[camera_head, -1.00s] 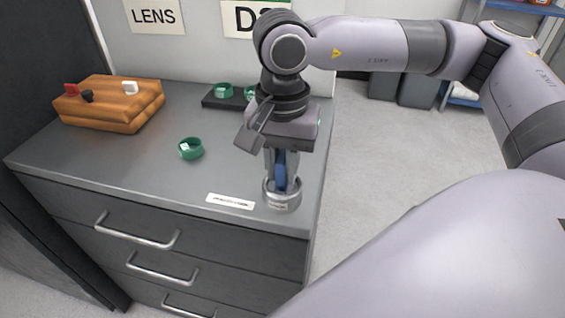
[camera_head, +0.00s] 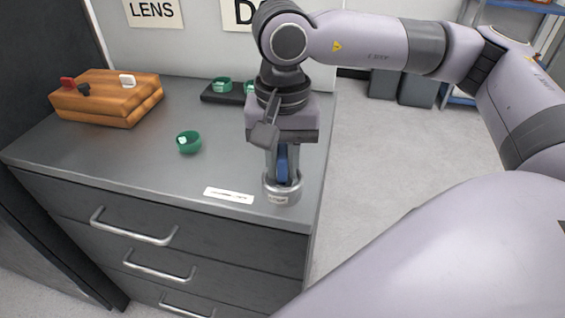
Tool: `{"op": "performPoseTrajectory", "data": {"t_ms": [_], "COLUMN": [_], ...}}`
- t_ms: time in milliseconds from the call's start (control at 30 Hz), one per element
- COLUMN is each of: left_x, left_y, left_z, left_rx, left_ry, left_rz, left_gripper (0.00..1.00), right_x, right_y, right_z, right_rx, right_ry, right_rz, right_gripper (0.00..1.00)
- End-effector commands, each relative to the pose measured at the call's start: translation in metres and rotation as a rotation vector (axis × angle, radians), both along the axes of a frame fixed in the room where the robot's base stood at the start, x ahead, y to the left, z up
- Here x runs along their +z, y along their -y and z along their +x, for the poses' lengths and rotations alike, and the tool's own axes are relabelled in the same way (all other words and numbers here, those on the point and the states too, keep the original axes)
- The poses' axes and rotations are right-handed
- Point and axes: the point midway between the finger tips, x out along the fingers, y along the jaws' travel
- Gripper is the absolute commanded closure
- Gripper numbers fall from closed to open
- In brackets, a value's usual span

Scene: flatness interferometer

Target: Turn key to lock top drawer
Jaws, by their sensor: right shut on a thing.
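A round silver lock (camera_head: 281,193) sits on the front right corner of the grey cabinet top. A blue key (camera_head: 282,168) stands upright in it. My right gripper (camera_head: 283,172) points straight down over the lock, shut on the blue key, with its fingers on both sides of it. The fingers partly hide the key and the lock's inside. The top drawer (camera_head: 110,231) is in the cabinet front below and looks closed. A white label strip (camera_head: 228,195) lies left of the lock. My left gripper does not show.
A wooden block (camera_head: 108,98) with red, black and white pieces stands at the back left. A black tray (camera_head: 222,98) with green rings is at the back. Open floor lies right of the cabinet.

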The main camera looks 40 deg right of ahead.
Motion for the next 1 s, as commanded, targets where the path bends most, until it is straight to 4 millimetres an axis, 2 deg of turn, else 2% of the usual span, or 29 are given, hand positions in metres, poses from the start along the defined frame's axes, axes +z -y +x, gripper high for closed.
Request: {"op": "performPoseTrajectory", "data": {"t_ms": [167,533,800,1000], "left_x": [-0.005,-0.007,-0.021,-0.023], "left_y": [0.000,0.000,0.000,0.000], "left_z": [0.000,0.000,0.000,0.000], "left_rx": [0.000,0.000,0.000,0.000], "left_ry": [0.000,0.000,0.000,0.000], "left_rz": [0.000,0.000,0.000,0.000], "left_gripper": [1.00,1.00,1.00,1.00], "right_x": [-0.001,-0.001,-0.002,-0.001], "right_y": [0.000,0.000,-0.001,0.000], "right_z": [0.000,0.000,0.000,0.000], "right_rx": [0.082,0.109,0.318,0.384], "right_ry": [-0.001,-0.001,0.000,0.000], "right_rz": [0.000,0.000,0.000,-0.001], "right_gripper": [1.00,1.00,1.00,1.00]}}
